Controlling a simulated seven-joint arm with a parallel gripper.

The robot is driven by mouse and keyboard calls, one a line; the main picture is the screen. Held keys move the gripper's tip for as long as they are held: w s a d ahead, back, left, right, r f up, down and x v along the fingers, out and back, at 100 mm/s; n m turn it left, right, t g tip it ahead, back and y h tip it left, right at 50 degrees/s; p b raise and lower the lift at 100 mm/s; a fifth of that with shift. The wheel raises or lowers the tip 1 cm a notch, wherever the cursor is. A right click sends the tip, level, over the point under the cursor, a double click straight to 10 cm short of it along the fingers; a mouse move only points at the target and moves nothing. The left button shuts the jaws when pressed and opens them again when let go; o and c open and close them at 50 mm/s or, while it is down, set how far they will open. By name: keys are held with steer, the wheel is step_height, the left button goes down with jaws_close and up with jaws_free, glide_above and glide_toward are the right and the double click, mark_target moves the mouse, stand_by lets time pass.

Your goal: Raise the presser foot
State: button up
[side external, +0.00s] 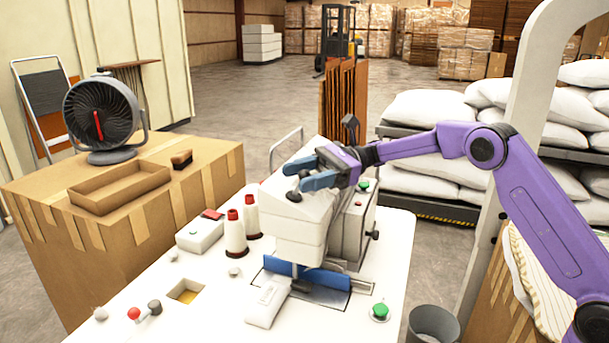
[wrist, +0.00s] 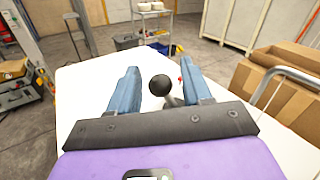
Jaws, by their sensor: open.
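The white sewing machine (side external: 303,225) stands on the white table. A black ball knob (wrist: 159,85) on a short stalk shows between my fingers in the wrist view. A dark knob (side external: 294,196) also shows at the machine's upper left in the side view, just below my fingertips; I cannot tell if it is the same one. My gripper (side external: 294,177) is open with blue fingers over the machine head. In the wrist view my gripper (wrist: 160,74) has clear gaps on both sides of the ball. The presser foot itself is too small to make out near the blue plate (side external: 323,277).
Two white thread cones (side external: 235,232) with red tops stand left of the machine. A red knob (side external: 134,313) and a green button (side external: 380,310) sit on the table (side external: 215,315). A cardboard box (side external: 110,225) with a fan (side external: 102,113) stands left. White sacks (side external: 430,108) lie behind.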

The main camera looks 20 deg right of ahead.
jaws_close()
steer(key=m+h, duration=0.1)
steer(key=w+a+m+h, duration=0.1)
steer(key=shift+w+r+m, duration=0.1)
steer(key=shift+r+m, duration=0.15)
steer(key=shift+m, duration=0.15)
steer(key=shift+w+a+m+g+h, duration=0.3)
steer(key=shift+w+a+m+h, duration=0.25)
steer(key=shift+m+h, duration=0.45)
steer(key=shift+w+a+m, duration=0.1)
steer(key=shift+m, duration=0.2)
jaws_free()
